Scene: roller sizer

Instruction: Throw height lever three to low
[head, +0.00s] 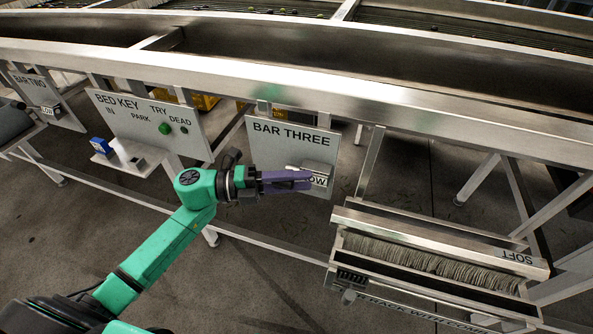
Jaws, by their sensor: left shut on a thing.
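The BAR THREE plate (292,140) hangs below the roller frame in the middle of the head view. A label ending in "OW" (318,181) shows at its lower right. My left gripper (308,179), with purple fingers, is at the lower part of this plate, shut on a small metallic part that I take to be the height lever (293,169). The fingers hide most of the lever, so its exact position cannot be told. My right gripper is not in view.
The BAR TWO plate (33,83) is at far left. A brush tray (430,262) marked SOFT stands at lower right. A long metal rail (400,99) runs above.

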